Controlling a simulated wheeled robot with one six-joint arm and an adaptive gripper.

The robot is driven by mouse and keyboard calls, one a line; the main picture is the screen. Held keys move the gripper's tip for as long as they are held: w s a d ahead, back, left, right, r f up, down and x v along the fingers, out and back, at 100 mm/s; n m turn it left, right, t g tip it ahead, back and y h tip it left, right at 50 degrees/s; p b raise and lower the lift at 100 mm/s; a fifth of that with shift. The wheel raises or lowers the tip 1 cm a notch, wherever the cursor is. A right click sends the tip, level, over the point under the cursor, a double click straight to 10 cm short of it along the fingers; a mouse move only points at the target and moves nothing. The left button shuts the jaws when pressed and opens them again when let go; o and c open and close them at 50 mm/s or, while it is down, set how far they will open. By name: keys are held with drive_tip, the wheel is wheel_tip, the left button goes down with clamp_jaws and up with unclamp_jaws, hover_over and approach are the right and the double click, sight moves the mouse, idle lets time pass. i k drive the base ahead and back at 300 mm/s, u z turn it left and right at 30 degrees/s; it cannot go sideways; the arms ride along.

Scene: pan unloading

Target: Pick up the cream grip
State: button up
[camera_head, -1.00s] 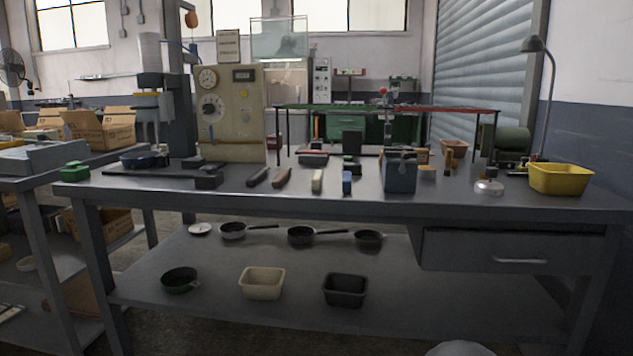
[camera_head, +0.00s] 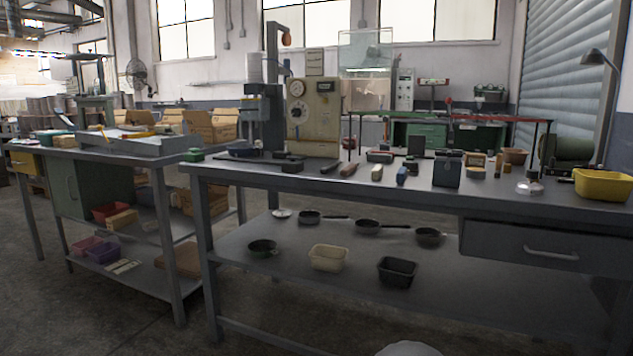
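The cream grip (camera_head: 377,173) is a small pale block lying on top of the grey workbench (camera_head: 440,200). A brown grip (camera_head: 349,169) lies to its left, and a dark one (camera_head: 331,167) lies further left. A blue block (camera_head: 402,175) is just to its right. The cream grip is unobstructed in the head view. My gripper does not show in the head view.
A dark box (camera_head: 447,171) stands right of the blue block, and a yellow bin (camera_head: 604,186) sits at the right end. Pans and bins, including a cream bin (camera_head: 329,258), are on the lower shelf. Open floor lies at the front left.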

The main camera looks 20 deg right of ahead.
sight(377, 171)
drive_tip(key=u, duration=0.55)
drive_tip(key=k, duration=0.8)
drive_tip(key=u, duration=0.8)
drive_tip(key=i, duration=1.55)
drive_tip(key=z, duration=0.65)
drive_tip(key=i, duration=0.95)
drive_tip(key=z, duration=0.95)
